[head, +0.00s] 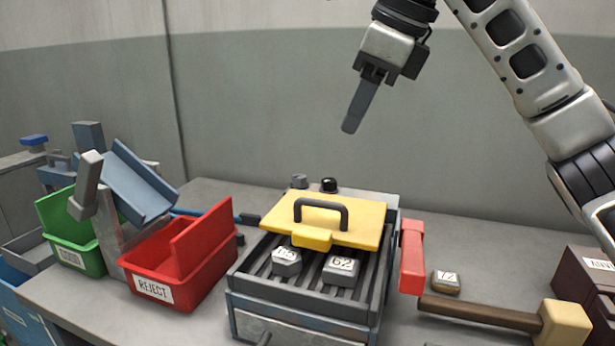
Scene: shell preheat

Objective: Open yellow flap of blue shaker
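The yellow flap (358,228) has a dark arched handle and a small yellow tab at its front. It lies over the rear part of a grey box with bluish front panels (300,313), which I take to be the shaker. In front of the flap, two grey numbered blocks (287,263) (341,271) sit on dark bars. My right gripper (354,115) hangs high above and behind the flap, well clear of it. Its fingers overlap edge-on, so their opening is hidden; nothing shows held. My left gripper is not in view.
A red REJECT bin (160,289) and a green bin (79,256) stand left, by a blue chute (139,182). A red part (412,259), a numbered block (446,282), a mallet (482,312) and dark boxes (590,285) are right.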

